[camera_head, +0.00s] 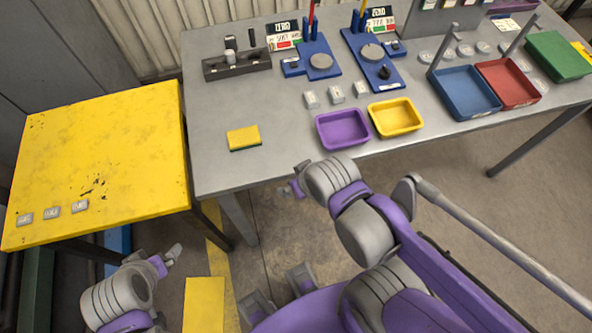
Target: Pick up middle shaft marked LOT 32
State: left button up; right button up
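Three small grey pieces with pale marked faces lie in a row at the near left edge of the yellow table: a left one (25,218), a middle one (51,212) and a right one (80,205). Their lettering is too small to read, so I cannot tell which bears LOT 32, or whether they are the shafts. Similar small grey pieces (336,95) stand on the grey workbench. My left gripper (172,255) is below and right of the yellow table, apart from the pieces. My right gripper (298,187) is near the workbench's front edge. Neither visibly holds anything.
The yellow table (110,140) is mostly bare. The grey workbench (215,110) carries a purple tray (343,142), a yellow tray (414,132), blue gauge stands (386,83), a dark rack (236,71) and a sponge (243,135). Blue, red and green bins stand at right.

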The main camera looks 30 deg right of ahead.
aim_at(229, 54)
jog(key=i+l+u, duration=0.1)
jog(key=l+u, duration=0.2)
jog(key=l, duration=0.35)
jog(key=l+u, duration=0.3)
jog(key=l, duration=0.35)
jog(key=i, duration=0.05)
